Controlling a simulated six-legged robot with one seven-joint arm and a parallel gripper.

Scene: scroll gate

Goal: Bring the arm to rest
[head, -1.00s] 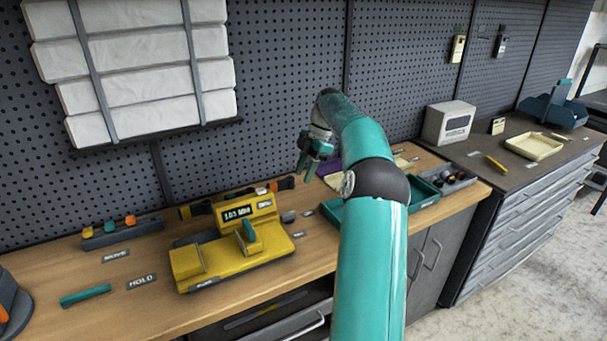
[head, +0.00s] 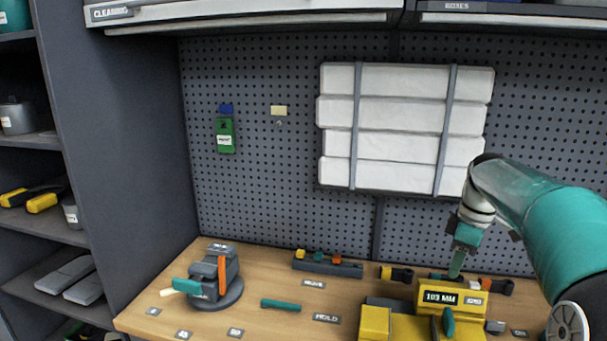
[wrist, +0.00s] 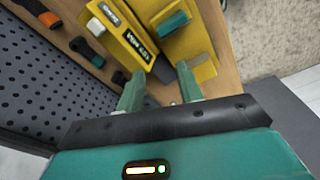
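My arm reaches in from the right in the head view and bends down at the wrist. My gripper (head: 457,276) hangs above the back of the yellow device (head: 375,326), which has a lit display reading "103 MM" (head: 440,297). In the wrist view my gripper (wrist: 160,72) shows two green fingers spread apart with nothing between them. The yellow device (wrist: 190,55) lies past the fingertips there. I cannot tell the exact height of the fingers above the bench.
The wooden bench (head: 260,330) carries a grey clamp-like tool (head: 222,272), a teal bar (head: 281,305) and a rack with coloured pieces (head: 327,264). Behind it stands a pegboard (head: 260,190) with strapped white blocks (head: 400,128). Shelves (head: 40,225) stand at the left.

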